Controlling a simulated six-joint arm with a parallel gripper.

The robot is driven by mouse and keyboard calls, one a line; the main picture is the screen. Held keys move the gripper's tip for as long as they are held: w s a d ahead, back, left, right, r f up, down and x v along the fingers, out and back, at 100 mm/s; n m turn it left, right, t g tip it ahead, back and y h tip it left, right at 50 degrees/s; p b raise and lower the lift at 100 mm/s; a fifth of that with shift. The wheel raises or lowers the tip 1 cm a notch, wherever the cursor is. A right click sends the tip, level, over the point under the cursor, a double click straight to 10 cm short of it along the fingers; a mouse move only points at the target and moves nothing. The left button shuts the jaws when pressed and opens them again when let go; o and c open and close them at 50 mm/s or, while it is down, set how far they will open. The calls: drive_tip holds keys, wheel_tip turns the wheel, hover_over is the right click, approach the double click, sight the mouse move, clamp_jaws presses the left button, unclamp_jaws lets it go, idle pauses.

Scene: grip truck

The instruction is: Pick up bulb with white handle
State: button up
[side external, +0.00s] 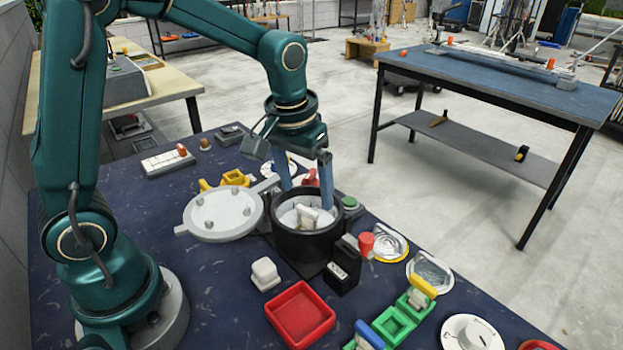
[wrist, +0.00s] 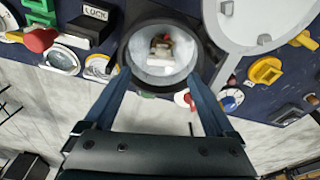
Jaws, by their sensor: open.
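A round black pot (side external: 292,243) with a pale inside stands open near the middle of the blue table; it also shows in the wrist view (wrist: 127,80). Inside it lies a small whitish object (side external: 308,217), which shows white with brownish and reddish parts in the wrist view (wrist: 160,46). It may be the bulb with the white handle, but its shape is too small to tell. My gripper (side external: 306,196) is open, pointing down at the pot's mouth; its blue fingers (wrist: 158,73) are apart with nothing held between them.
A round grey lid (side external: 222,214) lies left of the pot. A black box (side external: 343,268), a red knob (side external: 366,245) and round metallic discs stand close right. A red tray (side external: 300,314) and a white block (side external: 265,274) are in front. Yellow pieces (side external: 236,178) lie behind.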

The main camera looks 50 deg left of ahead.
sight(307, 210)
drive_tip(key=shift+f, duration=0.85)
drive_tip(key=shift+w+a+f, duration=0.1)
drive_tip(key=shift+w+f, duration=0.05)
drive_tip(key=shift+f, duration=0.85)
drive_tip(key=shift+w+f, duration=0.1)
drive_tip(key=shift+f, duration=0.9)
clamp_jaws()
wheel_tip(307, 210, up, 9)
drive_tip(key=shift+r, duration=0.2)
drive_tip(key=s+a+r+m, duration=0.2)
drive_tip(key=s+r, duration=0.1)
drive_tip(key=s, duration=0.2)
drive_tip(key=shift+r+m, duration=0.35)
drive_tip(key=shift+m, duration=0.05)
